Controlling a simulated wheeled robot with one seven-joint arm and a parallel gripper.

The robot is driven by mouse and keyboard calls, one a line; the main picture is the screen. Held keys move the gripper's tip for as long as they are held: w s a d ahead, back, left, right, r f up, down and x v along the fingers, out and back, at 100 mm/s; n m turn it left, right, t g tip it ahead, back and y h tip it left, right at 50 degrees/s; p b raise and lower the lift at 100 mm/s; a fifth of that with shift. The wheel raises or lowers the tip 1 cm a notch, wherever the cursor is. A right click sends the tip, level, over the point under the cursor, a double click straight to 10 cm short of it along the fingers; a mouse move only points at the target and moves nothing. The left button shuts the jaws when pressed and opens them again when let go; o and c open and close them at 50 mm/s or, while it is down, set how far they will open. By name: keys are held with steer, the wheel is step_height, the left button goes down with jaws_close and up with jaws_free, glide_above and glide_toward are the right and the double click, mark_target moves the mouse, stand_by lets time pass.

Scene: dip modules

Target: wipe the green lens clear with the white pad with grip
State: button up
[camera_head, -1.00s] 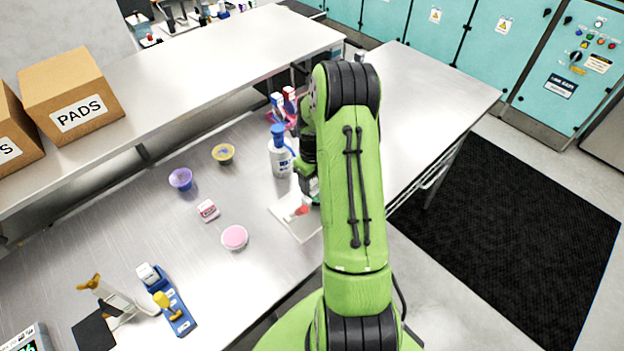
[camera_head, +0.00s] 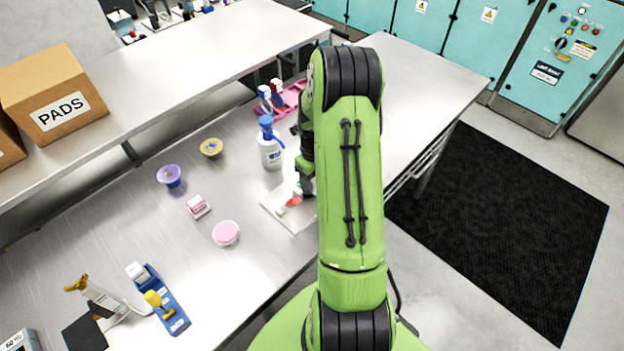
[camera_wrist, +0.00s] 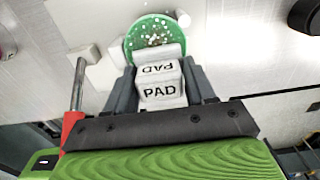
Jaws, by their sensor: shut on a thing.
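The white pad with grip (camera_wrist: 160,92), marked PAD, is between the two dark fingers of my gripper (camera_wrist: 163,88) in the wrist view. My gripper is shut on it. The green lens (camera_wrist: 148,28) is a round disc just beyond the pad, with several white specks and spots on its face. The pad overlaps the lens's near edge in this view; I cannot tell whether they touch. In the head view my arm hides the lens and most of my gripper.
A white mat (camera_head: 275,212) lies beside my gripper. A spray bottle (camera_head: 270,150), a pink-lidded tub (camera_head: 226,233), a small pink-and-white block (camera_head: 198,206), purple (camera_head: 169,176) and yellow (camera_head: 211,148) cups stand to the left. A red part with a grey rod (camera_wrist: 77,85) is close left of my fingers.

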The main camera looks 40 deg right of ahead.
steer(key=shift+w+r, duration=0.1)
steer(key=shift+w, duration=1.95)
steer(key=shift+f, duration=0.25)
steer(key=shift+s+a+r+b, duration=0.1)
steer(key=shift+b, duration=0.25)
